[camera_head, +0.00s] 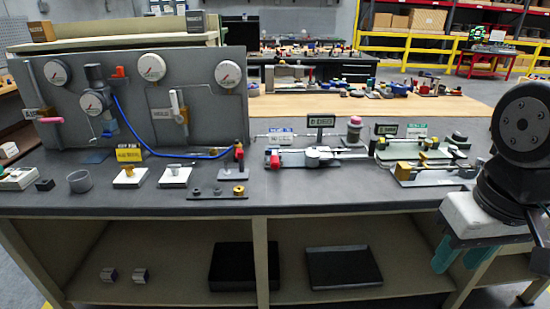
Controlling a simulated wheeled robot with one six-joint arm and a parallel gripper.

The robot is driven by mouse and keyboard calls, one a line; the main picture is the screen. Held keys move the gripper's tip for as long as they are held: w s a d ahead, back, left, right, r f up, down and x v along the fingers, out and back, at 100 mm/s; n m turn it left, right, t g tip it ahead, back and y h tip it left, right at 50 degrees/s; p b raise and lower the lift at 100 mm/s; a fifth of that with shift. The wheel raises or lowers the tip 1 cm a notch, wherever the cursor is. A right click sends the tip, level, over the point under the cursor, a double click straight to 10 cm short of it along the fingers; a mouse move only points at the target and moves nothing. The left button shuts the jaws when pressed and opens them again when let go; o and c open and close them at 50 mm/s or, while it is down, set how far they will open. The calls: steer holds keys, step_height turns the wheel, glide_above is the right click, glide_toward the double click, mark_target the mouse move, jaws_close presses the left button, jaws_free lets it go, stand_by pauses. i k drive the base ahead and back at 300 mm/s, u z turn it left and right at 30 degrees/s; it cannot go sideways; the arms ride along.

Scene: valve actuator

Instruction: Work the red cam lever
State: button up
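Small red parts show on the dark grey bench; which one is the red cam lever I cannot tell for sure. One red piece (275,161) sits at the left end of a flat grey fixture (318,156), below a small dark display. Another red piece (239,153) stands on a small post, where the blue hose ends. A third red piece (119,72) is on the upright grey panel. My gripper (463,256) is at the far right, in front of the bench edge and below its top. Its two teal fingers are apart with nothing visible between them, well away from these red pieces.
The grey panel (205,100) carries round gauges and a blue hose (130,128). White blocks (130,176) and a grey ring (80,181) lie on the left. A fixture with brass parts (405,172) stands near my arm. The front strip of the bench top is mostly clear.

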mark_target(276, 156)
steer(key=u, duration=0.3)
steer(key=k, duration=0.4)
steer(key=u, duration=1.2)
steer(key=i, duration=0.9)
steer(key=z, duration=1.05)
steer(key=i, duration=0.5)
steer(key=z, duration=0.45)
